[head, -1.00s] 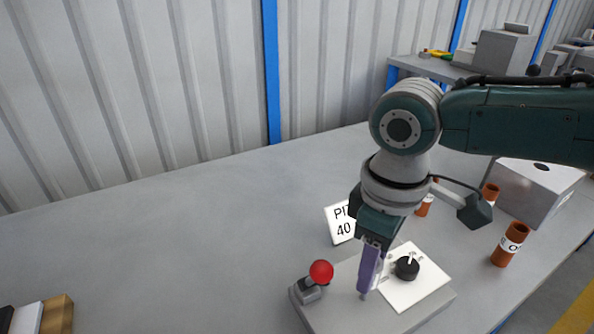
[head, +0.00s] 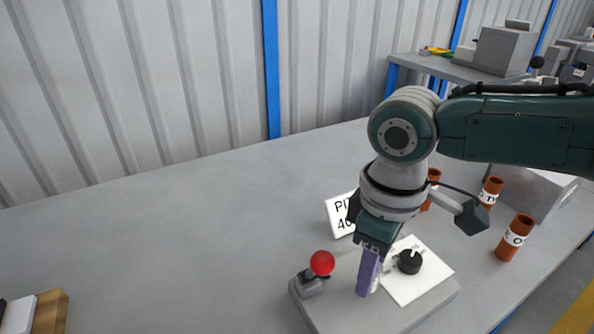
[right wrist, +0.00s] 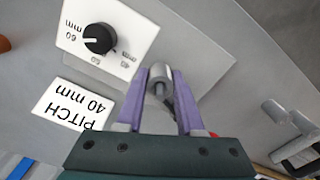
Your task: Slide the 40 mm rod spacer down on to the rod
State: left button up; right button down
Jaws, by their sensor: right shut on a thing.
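My right gripper (head: 368,284) points down over the grey base block (head: 335,312), left of its white dial card. Its purple fingers are closed on a grey tube, the spacer (right wrist: 160,76), in the right wrist view. The tube's round opening shows between the fingertips. In the head view the fingers hide the spacer. I cannot make out the rod apart from the spacer and fingers, nor tell whether the spacer is around it. My left gripper is not in view.
A red ball knob (head: 321,262) stands close left of the gripper. A black dial (head: 409,262) sits on the white card (head: 430,282) to the right. A PITCH 40 mm sign (head: 340,215) stands behind.

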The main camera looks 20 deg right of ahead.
jog(key=shift+f+b, duration=0.6)
jog(key=shift+f, duration=0.3)
jog(key=shift+c, duration=2.3)
grip_release()
notch_tip(320, 180, up, 10)
jog(key=p, duration=0.3)
